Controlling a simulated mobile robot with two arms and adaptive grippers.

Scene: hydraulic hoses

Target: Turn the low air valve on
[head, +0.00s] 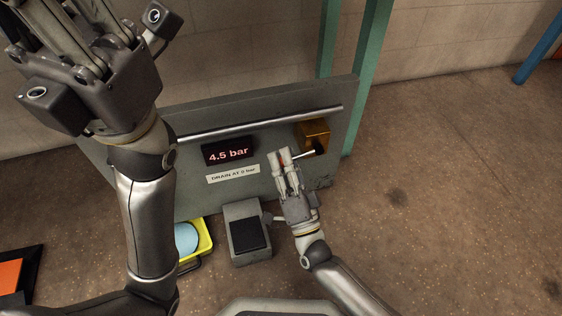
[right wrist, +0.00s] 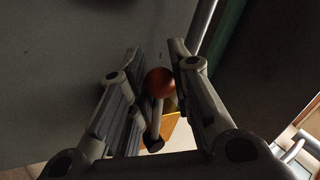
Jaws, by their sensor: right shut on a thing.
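The air valve has a brass-coloured block (head: 314,135) on the right part of the grey panel, below a metal pipe. Its metal lever (head: 304,154) points left and slightly down, with a red ball knob at the end. My right gripper (head: 281,156) is shut on the red knob, which is mostly hidden in the head view. In the right wrist view the knob (right wrist: 159,82) sits between the two fingers, with the rod behind it. My left gripper (head: 62,18) is raised at the upper left, away from the panel; its fingertips are cut off by the frame.
The grey panel (head: 280,185) carries a display (head: 228,152) reading 4.5 bar and a label (head: 233,174) saying "DRAIN AT 0 bar". A pedal-like grey box (head: 245,212) and a yellow bin (head: 205,240) stand below. Green posts (head: 364,70) rise behind. Floor at right is clear.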

